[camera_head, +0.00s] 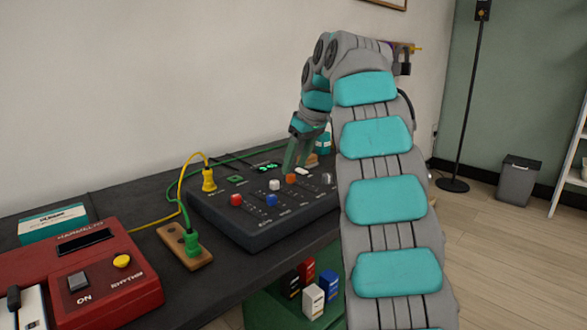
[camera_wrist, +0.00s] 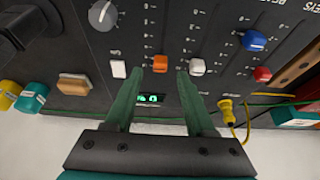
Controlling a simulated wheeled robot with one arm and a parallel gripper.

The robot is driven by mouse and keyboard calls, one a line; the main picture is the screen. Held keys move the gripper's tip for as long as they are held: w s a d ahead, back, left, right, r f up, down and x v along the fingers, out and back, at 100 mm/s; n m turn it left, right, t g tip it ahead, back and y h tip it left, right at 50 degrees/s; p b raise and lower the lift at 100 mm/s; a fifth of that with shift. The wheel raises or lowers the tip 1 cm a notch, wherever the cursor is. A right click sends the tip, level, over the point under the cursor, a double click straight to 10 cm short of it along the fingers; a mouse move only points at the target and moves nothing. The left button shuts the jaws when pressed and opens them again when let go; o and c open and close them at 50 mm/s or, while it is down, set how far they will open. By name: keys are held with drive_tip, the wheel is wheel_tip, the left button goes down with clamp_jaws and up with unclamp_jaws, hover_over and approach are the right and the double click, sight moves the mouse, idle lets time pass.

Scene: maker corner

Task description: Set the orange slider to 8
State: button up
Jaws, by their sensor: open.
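The orange slider (camera_wrist: 160,63) is a small cap on the dark control panel (camera_wrist: 90,100). In the wrist view it shows between and just beyond my fingertips, at the lower end of its marked track; the scale numbers are too small to read. It also shows in the head view (camera_head: 291,178). My gripper (camera_wrist: 157,74) is open, its green fingers on either side of the orange cap's line, with nothing held. I cannot tell whether a finger touches the panel. In the head view my gripper (camera_head: 298,152) points down over the panel's back part.
A white slider (camera_wrist: 197,67) sits close beside my right finger, and a white cap (camera_wrist: 118,68) near the left one. Blue (camera_wrist: 253,40) and red (camera_wrist: 262,74) sliders lie farther right. A grey knob (camera_wrist: 102,15) and a yellow plug (camera_wrist: 226,108) also stand up.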

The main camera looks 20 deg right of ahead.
sight(301, 187)
drive_tip(key=p+v, duration=0.1)
drive_tip(key=v, duration=0.3)
drive_tip(key=shift+s+r+p, duration=0.1)
drive_tip(key=shift+r+p, duration=0.25)
drive_tip(key=shift+p, duration=0.05)
